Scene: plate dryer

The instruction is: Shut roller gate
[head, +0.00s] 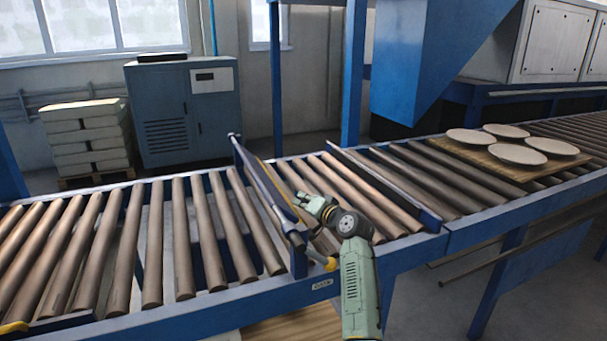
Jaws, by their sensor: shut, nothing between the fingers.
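The roller gate appears to be the blue panel (258,178) with a yellowish edge, standing up across the conveyor from its far rail to a blue post (299,255) at the near rail. A yellow part (326,263) sits at the foot of that post. My gripper (303,199) is shut and empty, just right of the panel and over the rollers. Its tips are close to the panel's right face; I cannot tell whether they touch it. My pale green arm comes in from the front and covers part of the near rail and rollers.
Bare rollers (130,235) extend left of the panel. A low blue bar (385,185) crosses the conveyor to the right. A wooden board (478,158) with several plates (519,153) lies farther right. A blue chute (420,65) hangs above. A blue cabinet (182,125) stands behind.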

